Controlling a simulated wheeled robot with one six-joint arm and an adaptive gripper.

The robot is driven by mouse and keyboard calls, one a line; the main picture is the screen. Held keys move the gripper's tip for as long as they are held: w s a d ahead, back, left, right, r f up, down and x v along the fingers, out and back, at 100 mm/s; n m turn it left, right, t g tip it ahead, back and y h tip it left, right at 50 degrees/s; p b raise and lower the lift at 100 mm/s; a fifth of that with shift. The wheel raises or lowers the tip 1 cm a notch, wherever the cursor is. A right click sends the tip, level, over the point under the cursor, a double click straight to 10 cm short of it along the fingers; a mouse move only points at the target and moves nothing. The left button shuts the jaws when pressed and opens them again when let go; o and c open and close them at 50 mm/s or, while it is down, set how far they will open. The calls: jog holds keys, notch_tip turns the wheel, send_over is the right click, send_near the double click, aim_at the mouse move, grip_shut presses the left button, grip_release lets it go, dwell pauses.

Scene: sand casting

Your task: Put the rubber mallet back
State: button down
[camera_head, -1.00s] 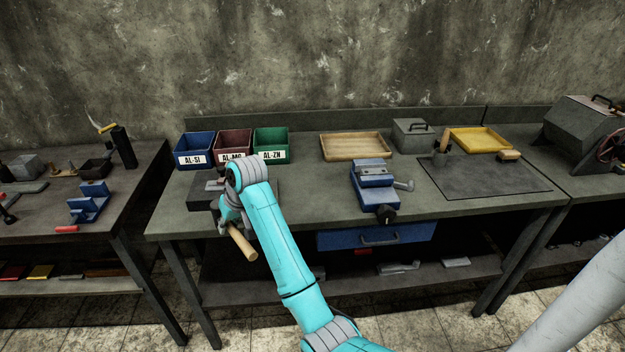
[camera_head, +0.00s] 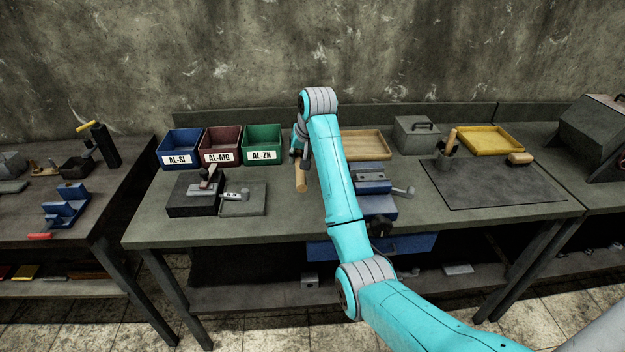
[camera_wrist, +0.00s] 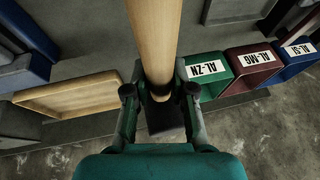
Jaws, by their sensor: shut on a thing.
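My gripper (camera_head: 300,152) is shut around the pale wooden handle (camera_head: 301,178) of the rubber mallet, above the back of the middle bench. In the wrist view the fingers of my gripper (camera_wrist: 160,92) close on the handle (camera_wrist: 158,38) from both sides. A dark block, seemingly the mallet head (camera_wrist: 166,120), shows just past the fingers. In the head view the mallet head is hidden by my gripper. The mallet hangs between the green AL-ZN bin (camera_head: 263,137) and the wooden tray (camera_head: 375,146), which looks empty.
Blue AL-SI (camera_head: 181,140) and red AL-MG (camera_head: 221,137) bins stand left of the green one. A blue vise (camera_head: 372,184) lies partly behind my arm. A grey lidded box (camera_head: 416,133) and a yellow tray (camera_head: 490,140) stand further right.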

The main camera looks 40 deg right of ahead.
jog(key=f, duration=0.2)
jog(key=d+f, duration=0.1)
jog(key=f, duration=0.1)
jog(key=shift+s+f, duration=0.1)
jog(key=shift+f, duration=2.75)
jog(key=shift+f, duration=0.1)
jog(key=c, duration=1)
grip_release()
jog(key=v, duration=1.2)
